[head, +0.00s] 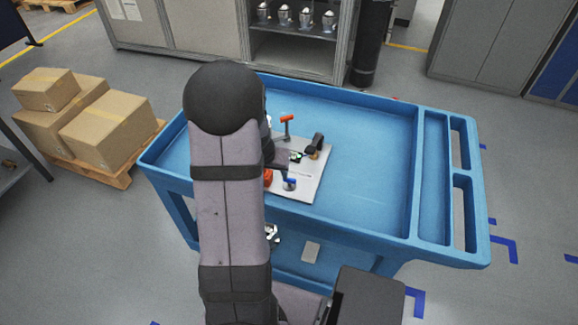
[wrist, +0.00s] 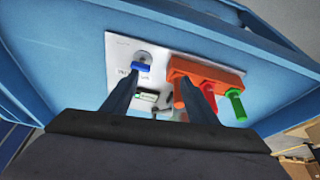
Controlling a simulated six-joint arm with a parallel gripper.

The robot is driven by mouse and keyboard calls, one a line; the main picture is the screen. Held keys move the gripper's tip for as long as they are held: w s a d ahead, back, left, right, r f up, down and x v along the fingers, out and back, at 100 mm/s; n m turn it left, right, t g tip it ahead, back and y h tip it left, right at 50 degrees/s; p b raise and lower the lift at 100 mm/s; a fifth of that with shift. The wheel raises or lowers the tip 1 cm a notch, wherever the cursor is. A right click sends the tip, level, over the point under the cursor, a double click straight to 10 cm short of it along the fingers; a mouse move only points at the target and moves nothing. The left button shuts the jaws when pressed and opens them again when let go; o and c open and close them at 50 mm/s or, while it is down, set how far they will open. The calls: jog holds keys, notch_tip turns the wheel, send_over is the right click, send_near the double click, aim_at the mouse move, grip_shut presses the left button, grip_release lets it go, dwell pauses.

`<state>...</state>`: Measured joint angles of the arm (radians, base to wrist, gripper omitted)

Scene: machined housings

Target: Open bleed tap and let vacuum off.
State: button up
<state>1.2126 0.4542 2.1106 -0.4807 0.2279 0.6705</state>
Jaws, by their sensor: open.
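A pale plate (head: 312,185) lies in the blue cart, carrying several fittings. A small tap with a blue handle (head: 290,182) sits near its front edge; it also shows in the wrist view (wrist: 141,66) on a round grey base. Lettering beside it is too small to read. An orange block (wrist: 205,68) with a red part and a green part (wrist: 236,105) stands to its right there. My gripper (wrist: 160,78) is open and empty. Its left finger appears close to the blue handle, its right finger overlaps the orange block; contact cannot be told. My arm hides part of the plate.
A red-handled fitting (head: 287,119) and a black upright part (head: 318,142) stand at the plate's far side. The cart (head: 370,170) has raised rims and is bare to the right. Cardboard boxes (head: 110,128) stand on a pallet at left.

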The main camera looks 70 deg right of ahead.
aim_at(290, 179)
jog(key=shift+m, duration=0.8)
jog(key=shift+s+d+f+b, duration=0.15)
jog(key=shift+s+d+f, duration=0.55)
jog(key=shift+f, duration=0.45)
jog(key=shift+s+d+f+b, duration=0.15)
jog(key=shift+s+d+f, duration=0.4)
jog(key=shift+d+f, duration=0.5)
jog(key=shift+s+d+f+b, duration=0.15)
jog(key=shift+s+d+f, duration=0.5)
jog(key=shift+f, duration=0.6)
jog(key=c, duration=1.1)
